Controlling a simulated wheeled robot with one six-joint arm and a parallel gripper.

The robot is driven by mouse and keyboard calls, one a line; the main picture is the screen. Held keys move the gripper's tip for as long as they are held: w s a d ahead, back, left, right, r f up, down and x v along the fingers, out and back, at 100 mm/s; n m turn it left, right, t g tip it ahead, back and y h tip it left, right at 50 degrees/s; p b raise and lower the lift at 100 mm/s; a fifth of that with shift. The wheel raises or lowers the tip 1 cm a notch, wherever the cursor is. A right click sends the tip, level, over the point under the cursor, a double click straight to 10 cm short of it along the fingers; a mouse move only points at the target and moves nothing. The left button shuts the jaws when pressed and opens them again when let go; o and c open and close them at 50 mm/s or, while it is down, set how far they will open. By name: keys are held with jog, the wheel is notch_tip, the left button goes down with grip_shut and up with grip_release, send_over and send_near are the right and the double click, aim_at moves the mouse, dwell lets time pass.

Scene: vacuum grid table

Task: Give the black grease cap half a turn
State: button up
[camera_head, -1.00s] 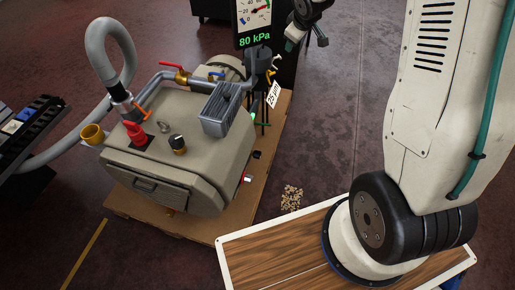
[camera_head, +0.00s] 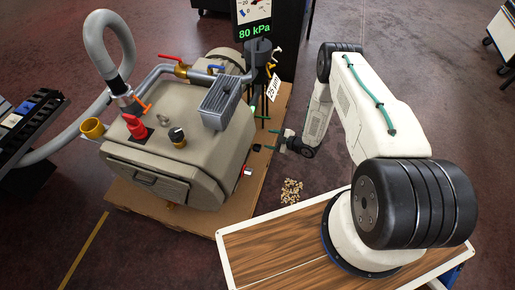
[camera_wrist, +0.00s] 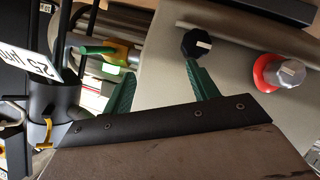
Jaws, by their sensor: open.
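A black cap (camera_head: 258,147) with a pale mark sticks out of the right side of the beige pump housing. In the wrist view the black cap (camera_wrist: 196,43) shows many flat sides and a white bar. My gripper (camera_head: 275,143) is beside it, to its right in the head view. In the wrist view my gripper (camera_wrist: 160,84) is open, its green fingers apart with nothing between them. The right finger's tip appears just below the cap; I cannot tell whether they touch. Another black knob (camera_head: 177,136) on a brass base stands on top of the housing.
A grey knob on a red base (camera_wrist: 287,73) sits near the black cap. A filter canister (camera_head: 258,58) with a "25 µm" tag (camera_head: 272,87) and pipes stand behind. The pallet (camera_head: 145,210) lies below, with brown pieces (camera_head: 291,190) on the floor.

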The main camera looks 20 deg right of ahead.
aim_at(257, 148)
jog(key=s+a+f+y, duration=0.1)
jog(key=s+a+f, duration=0.2)
jog(key=s+f, duration=0.1)
jog(key=x, duration=0.6)
jog(key=shift+w+r, duration=0.15)
jog(key=shift+w, duration=0.35)
jog(key=c, duration=1)
